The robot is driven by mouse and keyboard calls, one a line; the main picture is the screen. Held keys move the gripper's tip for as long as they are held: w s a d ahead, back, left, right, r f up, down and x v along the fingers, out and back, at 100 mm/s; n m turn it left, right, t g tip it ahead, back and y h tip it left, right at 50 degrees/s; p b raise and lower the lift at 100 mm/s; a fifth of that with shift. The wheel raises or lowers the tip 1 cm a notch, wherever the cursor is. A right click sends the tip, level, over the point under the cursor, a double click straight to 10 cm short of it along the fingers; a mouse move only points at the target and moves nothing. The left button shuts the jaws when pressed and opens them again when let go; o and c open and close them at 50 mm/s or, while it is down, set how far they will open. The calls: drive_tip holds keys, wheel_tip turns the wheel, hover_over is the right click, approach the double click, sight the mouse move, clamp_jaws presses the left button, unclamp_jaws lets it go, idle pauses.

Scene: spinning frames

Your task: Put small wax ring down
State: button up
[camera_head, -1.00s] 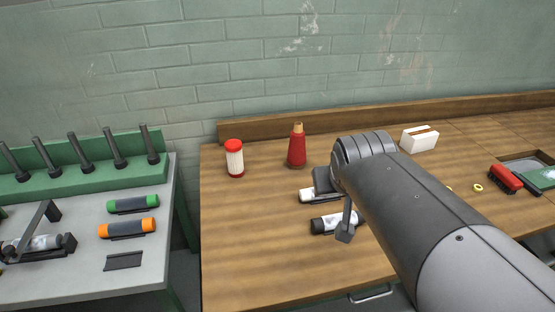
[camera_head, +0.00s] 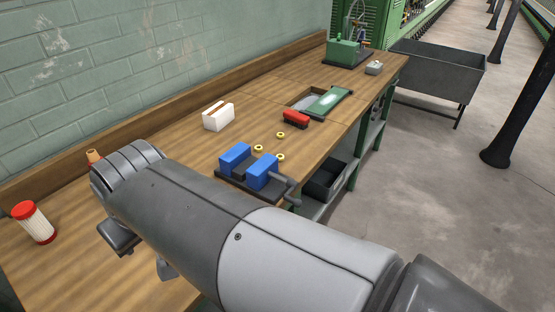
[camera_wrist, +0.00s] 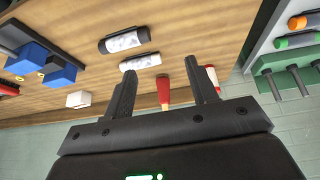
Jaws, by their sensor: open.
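Three small yellow rings lie on the wooden bench in the head view: one behind the blue-jawed vise (camera_head: 258,148), one further back (camera_head: 280,135), and one beside the vise's right jaw (camera_head: 280,157). I cannot tell which is the small wax ring. My gripper (camera_wrist: 160,70) is open in the wrist view, with nothing between its fingers. In the head view it is mostly hidden behind my arm, over the near left of the bench, well left of the rings.
The blue vise (camera_head: 235,158) stands near the bench's front edge. A white box (camera_head: 218,117), a red brush (camera_head: 296,118) and a green tool (camera_head: 328,101) lie further back. A red-lidded jar (camera_head: 35,222) stands at left. Two white-labelled rolls (camera_wrist: 124,40) lie near my gripper.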

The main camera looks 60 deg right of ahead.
drive_tip(key=w+d+r+m+g+h, duration=0.1)
drive_tip(key=w+d, duration=0.7)
drive_tip(key=d, duration=0.2)
drive_tip(key=m+g, duration=0.1)
drive_tip(key=m, duration=0.4)
hover_over(281, 161)
drive_tip(key=s, duration=0.2)
wheel_tip(281, 161, down, 13)
drive_tip(key=x, duration=1)
drive_tip(key=shift+s+a, duration=0.2)
drive_tip(key=shift+a, duration=0.15)
drive_tip(key=c, duration=1.1)
